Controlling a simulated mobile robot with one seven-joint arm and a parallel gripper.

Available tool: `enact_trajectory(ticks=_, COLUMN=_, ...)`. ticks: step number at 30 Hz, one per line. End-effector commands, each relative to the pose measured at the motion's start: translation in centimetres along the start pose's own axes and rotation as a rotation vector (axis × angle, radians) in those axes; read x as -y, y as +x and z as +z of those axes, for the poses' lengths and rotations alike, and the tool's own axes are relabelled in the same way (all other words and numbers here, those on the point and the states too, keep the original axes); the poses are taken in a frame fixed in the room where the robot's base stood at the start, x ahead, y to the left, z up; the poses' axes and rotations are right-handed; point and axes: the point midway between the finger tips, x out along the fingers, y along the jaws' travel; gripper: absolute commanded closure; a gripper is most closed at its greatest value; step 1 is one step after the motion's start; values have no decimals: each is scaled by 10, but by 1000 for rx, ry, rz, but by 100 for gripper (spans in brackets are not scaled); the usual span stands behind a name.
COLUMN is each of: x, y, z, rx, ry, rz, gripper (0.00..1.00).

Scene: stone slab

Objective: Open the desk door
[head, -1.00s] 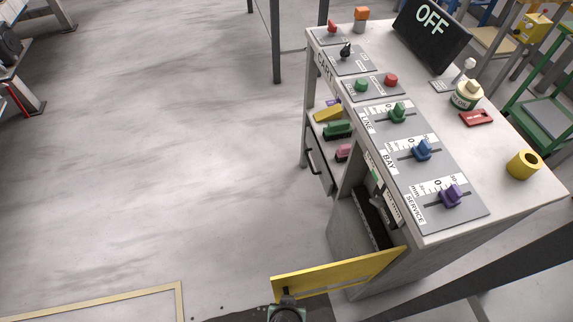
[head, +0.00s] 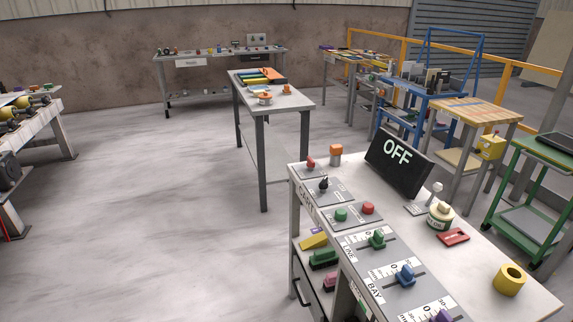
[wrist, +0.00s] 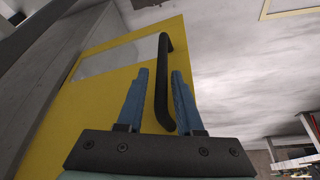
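The yellow desk door (wrist: 95,100) fills much of the wrist view, with a pale grey panel on it and a black bar handle (wrist: 164,50). My gripper (wrist: 160,71) is open, its two blue fingers pointing at the door. The handle appears between the fingers, closer to the right one; I cannot tell whether either touches it. The door and my gripper are outside the head view now.
The desk top carries a yellow ring (head: 509,279), a red block (head: 453,237) and several coloured sliders and knobs. A grey table (head: 290,103) stands behind it, and a green cart (head: 520,205) at right. The floor left of the desk is clear.

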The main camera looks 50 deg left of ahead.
Motion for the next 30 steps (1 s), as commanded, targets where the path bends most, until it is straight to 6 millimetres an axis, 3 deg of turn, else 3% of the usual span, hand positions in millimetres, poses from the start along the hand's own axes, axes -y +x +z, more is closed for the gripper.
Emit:
enact_trajectory(ticks=14, x=1, y=-8, z=0, rx=0, ry=-2, rz=-1, gripper=53)
enact_trajectory(ticks=30, x=1, y=-102, z=0, rx=-1, ry=-1, rz=0, gripper=53)
